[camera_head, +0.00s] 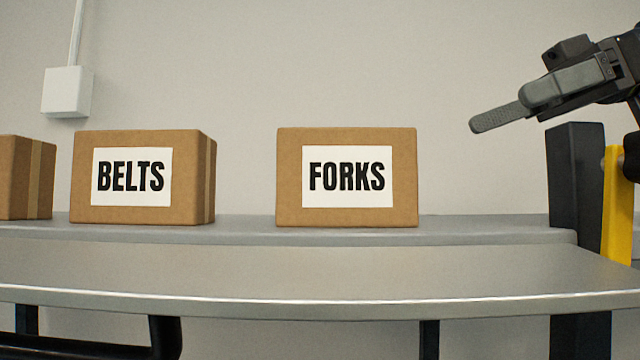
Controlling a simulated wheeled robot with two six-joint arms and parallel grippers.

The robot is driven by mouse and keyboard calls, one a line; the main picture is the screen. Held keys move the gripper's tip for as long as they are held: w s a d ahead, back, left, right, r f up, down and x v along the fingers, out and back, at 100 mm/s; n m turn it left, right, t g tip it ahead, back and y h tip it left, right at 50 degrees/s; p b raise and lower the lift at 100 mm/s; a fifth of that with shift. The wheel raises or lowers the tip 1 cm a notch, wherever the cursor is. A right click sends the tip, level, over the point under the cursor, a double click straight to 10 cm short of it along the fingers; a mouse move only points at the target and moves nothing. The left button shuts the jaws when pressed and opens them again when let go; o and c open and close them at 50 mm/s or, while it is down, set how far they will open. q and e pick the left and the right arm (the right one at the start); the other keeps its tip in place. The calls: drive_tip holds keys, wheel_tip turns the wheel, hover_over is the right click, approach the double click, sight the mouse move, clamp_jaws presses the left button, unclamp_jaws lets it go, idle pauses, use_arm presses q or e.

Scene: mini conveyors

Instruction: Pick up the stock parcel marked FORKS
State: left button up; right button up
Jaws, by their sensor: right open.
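The brown parcel marked FORKS (347,215) stands upright on the grey shelf-like surface, near the middle of the head view. Its white label with black letters faces me. My right gripper (498,115) comes in from the upper right. It is open and empty, above and to the right of the FORKS parcel, apart from it. Its fingers point left and overlap each other from this angle. My left gripper is not in view.
A parcel marked BELTS (140,214) stands to the left with a clear gap. Another brown parcel (14,178) is cut off at the left edge. A dark post (575,180) and a yellow upright (616,205) stand at the right. The grey front ledge (300,270) is bare.

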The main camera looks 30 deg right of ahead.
sight(368, 161)
drive_tip(key=p+x, duration=0.2)
drive_tip(key=x, duration=0.7)
drive_tip(key=shift+s+a, duration=0.1)
drive_tip(key=shift+a, duration=0.2)
drive_tip(key=shift+a+f, duration=0.15)
drive_tip(key=shift+a, duration=0.2)
drive_tip(key=shift+a+f, duration=0.1)
drive_tip(key=shift+a, duration=0.15)
drive_tip(key=shift+w+a+p, duration=0.25)
drive_tip(key=shift+w+p, duration=0.05)
drive_tip(key=shift+p, duration=0.2)
drive_tip(key=w+a+p, duration=0.1)
drive_tip(key=w+a+f+p, duration=0.1)
drive_tip(key=p, duration=0.1)
drive_tip(key=shift+w+a+f, duration=0.3)
drive_tip(key=shift+w, duration=0.05)
drive_tip(key=shift+w+a+f, duration=0.15)
drive_tip(key=shift+a+f, duration=0.1)
drive_tip(key=shift+a, duration=0.2)
drive_tip(key=shift+d, duration=0.1)
drive_tip(key=c, duration=0.4)
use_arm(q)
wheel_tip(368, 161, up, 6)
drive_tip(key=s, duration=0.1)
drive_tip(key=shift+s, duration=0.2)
use_arm(e)
drive_tip(key=c, duration=0.8)
